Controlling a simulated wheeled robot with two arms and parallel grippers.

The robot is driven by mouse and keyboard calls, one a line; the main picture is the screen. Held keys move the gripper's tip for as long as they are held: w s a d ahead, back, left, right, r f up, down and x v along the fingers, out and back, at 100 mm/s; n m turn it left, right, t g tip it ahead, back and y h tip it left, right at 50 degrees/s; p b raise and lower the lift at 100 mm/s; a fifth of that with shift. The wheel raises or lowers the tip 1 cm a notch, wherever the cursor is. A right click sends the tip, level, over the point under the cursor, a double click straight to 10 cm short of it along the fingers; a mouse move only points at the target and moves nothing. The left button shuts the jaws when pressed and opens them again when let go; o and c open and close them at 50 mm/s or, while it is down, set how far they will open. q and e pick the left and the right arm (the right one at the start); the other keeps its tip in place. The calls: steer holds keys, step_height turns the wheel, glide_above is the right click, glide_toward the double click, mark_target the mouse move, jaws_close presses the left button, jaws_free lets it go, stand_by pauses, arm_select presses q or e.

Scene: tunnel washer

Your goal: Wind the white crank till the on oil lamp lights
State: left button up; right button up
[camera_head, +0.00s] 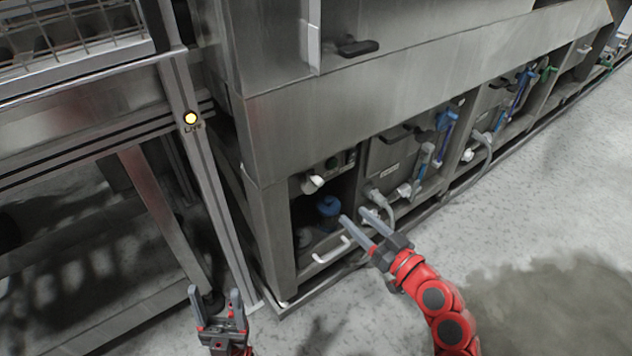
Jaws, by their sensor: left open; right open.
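A white knob-like piece (312,184), which may be the white crank, sticks out at the upper left of the open bay in the steel machine. Small dark round fittings (332,163) sit beside it; I cannot tell which is the oil lamp or whether it is lit. My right gripper (355,216) is open and empty in front of this bay, its fingers pointing up and left, apart from the white piece. My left gripper (214,292) is open and empty, low in front of the steel post.
A blue cylindrical part (328,206) stands inside the bay. A white bar handle (332,250) is below it. Hoses and blue pipes (446,120) line the machine to the right. Floor (510,220) is free at right.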

mark_target(318, 180)
steer(key=x, duration=1.5)
steer(key=shift+w+f, duration=0.1)
steer(key=shift+w, duration=0.05)
jaws_close()
